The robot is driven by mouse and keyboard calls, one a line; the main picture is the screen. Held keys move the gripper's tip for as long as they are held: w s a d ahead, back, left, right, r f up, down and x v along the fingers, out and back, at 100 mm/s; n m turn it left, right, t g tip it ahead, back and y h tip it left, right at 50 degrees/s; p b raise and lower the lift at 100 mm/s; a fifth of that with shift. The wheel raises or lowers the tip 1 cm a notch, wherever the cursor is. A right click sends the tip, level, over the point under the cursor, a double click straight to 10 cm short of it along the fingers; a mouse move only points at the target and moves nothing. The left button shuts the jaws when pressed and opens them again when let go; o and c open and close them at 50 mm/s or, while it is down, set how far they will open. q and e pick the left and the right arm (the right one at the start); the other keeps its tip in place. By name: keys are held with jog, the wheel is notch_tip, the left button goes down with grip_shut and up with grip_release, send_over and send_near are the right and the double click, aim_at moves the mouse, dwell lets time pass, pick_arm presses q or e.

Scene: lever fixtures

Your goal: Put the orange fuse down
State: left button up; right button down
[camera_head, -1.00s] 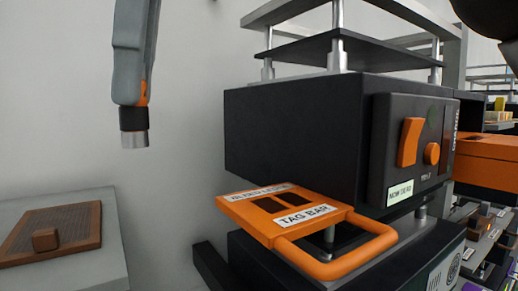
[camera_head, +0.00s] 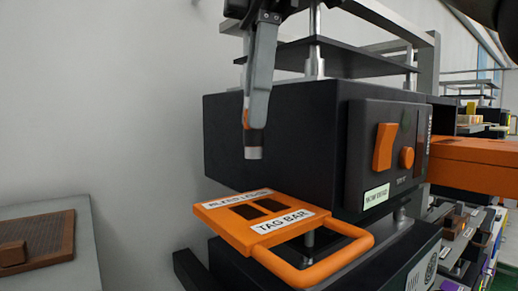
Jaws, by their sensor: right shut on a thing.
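My right gripper (camera_head: 256,110) comes down from the top of the view, left of centre. It is shut on the orange fuse (camera_head: 254,142), held upright. The fuse shows an orange sliver beside the finger, a dark band and a silver lower end; the finger hides most of its body. The fuse hangs in front of the black machine's face, above the orange tag bar plate (camera_head: 212,213), with a visible gap in the picture. My left gripper is not in view.
The orange plate has two dark openings and a loop handle (camera_head: 330,270). A brown textured pad with a block (camera_head: 50,236) lies on a grey surface at lower left.

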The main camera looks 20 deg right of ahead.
aim_at(260, 157)
jog(key=shift+d+f, duration=0.1)
jog(key=shift+f, duration=1.75)
jog(key=shift+d+f, duration=0.15)
jog(key=shift+f, duration=0.7)
jog(key=shift+f, duration=0.2)
jog(key=c, duration=0.8)
grip_release()
jog(key=shift+r, duration=0.15)
notch_tip(260, 157, up, 8)
jog(key=shift+d+f, duration=0.25)
jog(key=shift+d, duration=0.2)
